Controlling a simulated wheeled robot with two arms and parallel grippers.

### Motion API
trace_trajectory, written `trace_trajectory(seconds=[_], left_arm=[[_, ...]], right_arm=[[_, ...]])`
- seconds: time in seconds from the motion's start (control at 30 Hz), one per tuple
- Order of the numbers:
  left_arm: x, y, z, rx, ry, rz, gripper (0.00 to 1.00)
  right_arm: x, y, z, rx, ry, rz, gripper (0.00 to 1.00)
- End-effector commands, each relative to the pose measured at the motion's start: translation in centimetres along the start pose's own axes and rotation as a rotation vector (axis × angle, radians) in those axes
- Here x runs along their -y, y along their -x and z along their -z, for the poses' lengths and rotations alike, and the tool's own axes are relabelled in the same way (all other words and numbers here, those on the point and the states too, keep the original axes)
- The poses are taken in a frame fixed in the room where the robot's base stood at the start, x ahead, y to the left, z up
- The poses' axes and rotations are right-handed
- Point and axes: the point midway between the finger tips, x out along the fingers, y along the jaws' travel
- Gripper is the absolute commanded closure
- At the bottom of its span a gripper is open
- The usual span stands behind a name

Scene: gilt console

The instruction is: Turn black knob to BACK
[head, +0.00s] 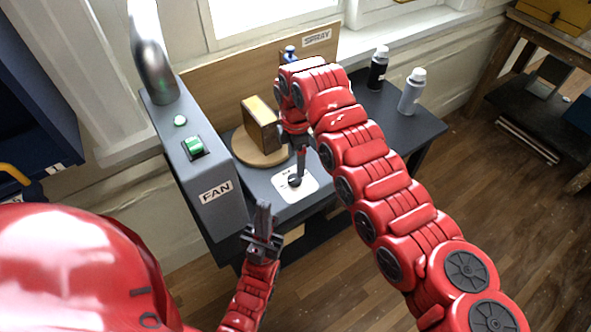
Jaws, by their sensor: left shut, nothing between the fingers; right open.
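The black knob (294,181) sits on a white plate (308,187) near the front edge of the dark table. Small marks on the plate are too small to read, and I cannot tell which one the knob points to. My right gripper (302,170) reaches down from above, its fingertips just over or beside the knob. It is open, and I cannot tell whether it touches the knob. My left gripper (263,210) is shut and empty. It points upward in front of the table edge, lower left of the knob and apart from it.
A brown box (260,124) stands on a round wooden disc (247,156) behind the knob. A grey FAN housing (217,215) with a green switch (194,146) borders the left. A black bottle (377,70) and a grey bottle (411,93) stand at the right, near the SPRAY board (222,92).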

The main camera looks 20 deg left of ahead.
Motion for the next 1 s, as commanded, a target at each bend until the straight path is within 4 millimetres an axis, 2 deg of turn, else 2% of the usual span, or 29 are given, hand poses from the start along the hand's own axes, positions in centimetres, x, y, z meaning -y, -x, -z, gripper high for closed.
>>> trace_trajectory(seconds=[0.03,0.1,0.3,0.5,0.73,0.77,1.0], left_arm=[[0.1,-1.0,0.2,0.0,0.0,0.0,1.0],[0.1,-1.5,0.3,0.0,0.0,0.0,1.0],[0.1,-2.4,0.4,0.0,0.0,0.0,1.0],[0.1,-2.6,0.4,0.0,0.0,0.0,1.0],[0.1,-2.6,0.4,0.0,0.0,0.0,1.0],[0.1,-2.6,0.4,0.0,0.0,0.0,1.0],[0.1,-2.6,0.4,0.0,0.0,0.0,1.0]], right_arm=[[0.2,-0.9,0.1,-0.002,0.001,0.008,0.22],[0.1,-2.4,0.2,-0.002,0.003,0.005,0.22],[0.1,-5.8,0.2,0.001,0.002,0.004,0.22],[0.0,-7.2,0.1,0.001,0.001,0.0,0.22],[0.0,-7.3,0.1,0.0,0.001,-0.002,0.22],[0.0,-7.3,0.1,0.0,0.001,-0.002,0.24],[0.0,-7.2,0.1,0.0,0.001,-0.002,0.67]])
